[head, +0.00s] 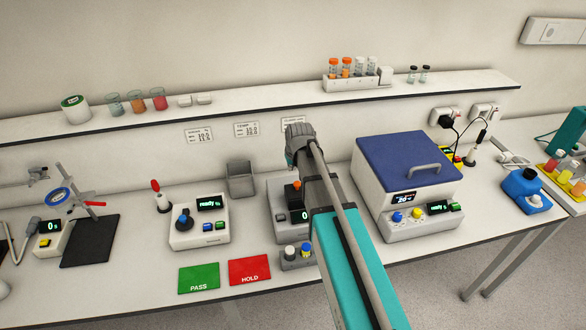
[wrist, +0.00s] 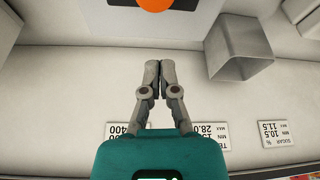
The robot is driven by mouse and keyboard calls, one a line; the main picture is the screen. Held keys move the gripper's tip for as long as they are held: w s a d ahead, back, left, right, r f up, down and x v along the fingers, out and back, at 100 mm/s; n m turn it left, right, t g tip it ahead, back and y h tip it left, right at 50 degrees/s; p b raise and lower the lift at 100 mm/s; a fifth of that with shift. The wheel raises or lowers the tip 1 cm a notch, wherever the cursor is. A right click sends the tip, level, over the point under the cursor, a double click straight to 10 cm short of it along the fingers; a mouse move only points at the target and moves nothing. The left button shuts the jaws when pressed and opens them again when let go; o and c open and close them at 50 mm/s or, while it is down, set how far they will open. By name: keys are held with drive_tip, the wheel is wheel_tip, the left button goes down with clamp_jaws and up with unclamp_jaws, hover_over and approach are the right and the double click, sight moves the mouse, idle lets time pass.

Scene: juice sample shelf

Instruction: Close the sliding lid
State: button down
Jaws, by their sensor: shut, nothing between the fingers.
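A blue lid (head: 405,160) with a grey bar handle (head: 424,170) lies on top of a white box-shaped device (head: 372,200) right of centre in the head view. The lid covers the top that I can see; no opening shows, and its far edge is near the wall. My gripper (wrist: 160,66) is shut and empty in the wrist view, its fingertips together. In the head view my arm reaches up left of the lidded device, and the fingers are hidden behind the wrist. The lid is not in the wrist view.
A small device with an orange top (head: 293,193) stands beneath my arm; its orange disc (wrist: 155,4) shows in the wrist view. A grey bin (head: 240,180) stands beside it. A wall shelf (head: 240,108) holds cups and vials.

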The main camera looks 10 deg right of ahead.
drive_tip(key=p+v, duration=0.7)
drive_tip(key=v, duration=0.2)
drive_tip(key=shift+p, duration=0.3)
idle(0.4)
drive_tip(key=s+f+g+b, duration=0.1)
drive_tip(key=s+f+b, duration=0.3)
drive_tip(key=s+f, duration=0.1)
drive_tip(key=s+f+m+g+b, duration=0.1)
drive_tip(key=s+f+b, duration=0.4)
drive_tip(key=s, duration=0.3)
drive_tip(key=s+f+g+b, duration=0.2)
drive_tip(key=s+f+b, duration=0.2)
drive_tip(key=s, duration=0.2)
drive_tip(key=shift+s+f+m+h+b, duration=0.2)
drive_tip(key=shift+f+m+h+b, duration=0.1)
drive_tip(key=shift+f+m+b, duration=0.1)
drive_tip(key=shift+a, duration=0.15)
idle(0.4)
